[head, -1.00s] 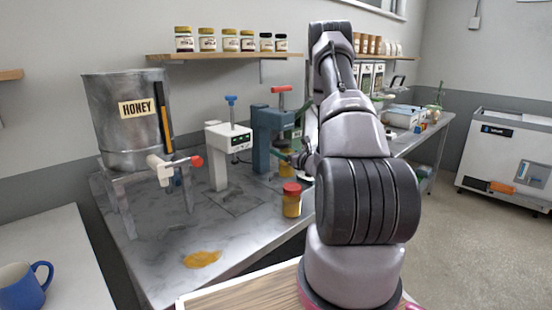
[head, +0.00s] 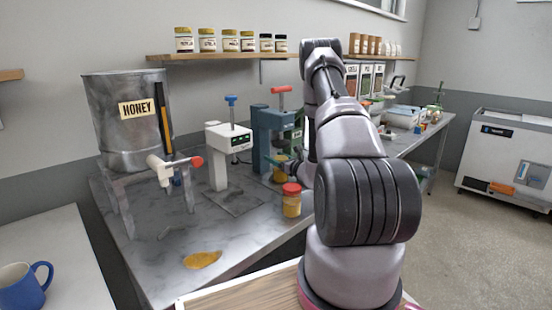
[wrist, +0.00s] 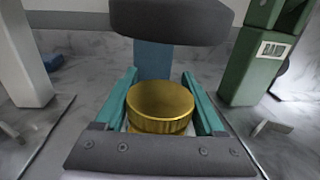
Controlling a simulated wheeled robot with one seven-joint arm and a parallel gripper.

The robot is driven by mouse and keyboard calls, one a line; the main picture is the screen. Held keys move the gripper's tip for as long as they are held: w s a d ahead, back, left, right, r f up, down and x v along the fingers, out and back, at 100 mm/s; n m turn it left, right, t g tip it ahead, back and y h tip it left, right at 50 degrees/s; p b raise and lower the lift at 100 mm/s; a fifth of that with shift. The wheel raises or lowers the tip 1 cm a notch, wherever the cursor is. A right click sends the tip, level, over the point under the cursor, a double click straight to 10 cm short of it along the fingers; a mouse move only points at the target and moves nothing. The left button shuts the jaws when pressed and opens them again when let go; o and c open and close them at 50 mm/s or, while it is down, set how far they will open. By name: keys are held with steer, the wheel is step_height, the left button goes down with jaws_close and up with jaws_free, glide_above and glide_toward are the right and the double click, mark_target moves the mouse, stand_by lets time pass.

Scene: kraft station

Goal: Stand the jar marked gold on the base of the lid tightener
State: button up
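The gold-lidded jar (wrist: 160,108) is between the two teal fingers of my gripper (wrist: 162,105), which look closed against its sides in the wrist view. Its label is hidden. A blue press (head: 268,140) with a red handle stands on the bench; its blue column (wrist: 153,60) is just behind the jar and a dark, rounded head (wrist: 170,20) overhangs it. In the head view the jar (head: 279,176) is partly covered by my arm, at the front of the blue press. I cannot tell whether its bottom touches the base.
A white press (head: 218,150) with a blue handle stands left and a green machine (wrist: 252,70) right. A honey tank (head: 105,125) and an amber spill (head: 202,260) are at left.

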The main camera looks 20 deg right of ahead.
steer(key=o, duration=0.4)
steer(key=shift+s+r, duration=0.1)
steer(key=shift+r, duration=0.05)
steer(key=v, duration=1.1)
steer(key=shift+s, duration=0.4)
steer(key=shift+d, duration=0.1)
